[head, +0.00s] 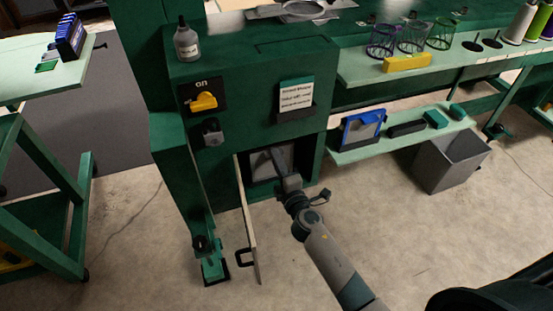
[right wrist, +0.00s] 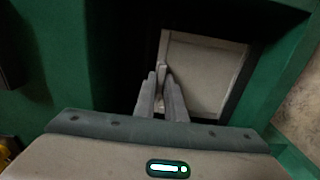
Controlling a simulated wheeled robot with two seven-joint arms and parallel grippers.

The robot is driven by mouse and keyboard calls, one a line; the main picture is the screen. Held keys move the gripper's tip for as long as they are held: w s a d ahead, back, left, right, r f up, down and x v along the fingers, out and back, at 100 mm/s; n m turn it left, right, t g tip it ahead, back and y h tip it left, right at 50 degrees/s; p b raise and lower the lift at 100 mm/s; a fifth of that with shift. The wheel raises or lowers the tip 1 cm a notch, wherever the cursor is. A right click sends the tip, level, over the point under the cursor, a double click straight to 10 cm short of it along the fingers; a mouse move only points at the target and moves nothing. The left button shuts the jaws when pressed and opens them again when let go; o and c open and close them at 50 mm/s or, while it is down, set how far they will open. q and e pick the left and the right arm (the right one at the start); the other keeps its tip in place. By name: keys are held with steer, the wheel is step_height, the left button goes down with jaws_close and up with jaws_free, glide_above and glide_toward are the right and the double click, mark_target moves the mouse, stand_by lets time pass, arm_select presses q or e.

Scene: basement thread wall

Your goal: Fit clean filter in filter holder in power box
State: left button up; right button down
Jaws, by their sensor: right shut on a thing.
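The power box (head: 240,70) is a green cabinet with a yellow ON switch. Its low front compartment is open, with the thin door (head: 247,215) swung out to the left. A pale, square filter panel (head: 284,153) stands slightly tilted in the dark opening; it also shows in the right wrist view (right wrist: 208,75). My right gripper (head: 280,163) reaches into the opening. Its fingers (right wrist: 162,80) are shut on the filter's left edge in the wrist view. The filter holder is too dark to make out, so I cannot tell whether the filter is seated. My left gripper is out of view.
A blue-framed panel (head: 362,131) and dark and green blocks stand on the lower right shelf (head: 345,155). A grey bin (head: 450,162) is on the floor at right. A green cart (head: 45,80) stands at left. The floor before the box is mostly clear.

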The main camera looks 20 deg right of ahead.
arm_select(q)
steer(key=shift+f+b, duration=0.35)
arm_select(e)
steer(key=shift+f, duration=0.35)
steer(key=shift+r, duration=0.1)
steer(key=c, duration=1.7)
jaws_free()
steer(key=shift+c, duration=0.2)
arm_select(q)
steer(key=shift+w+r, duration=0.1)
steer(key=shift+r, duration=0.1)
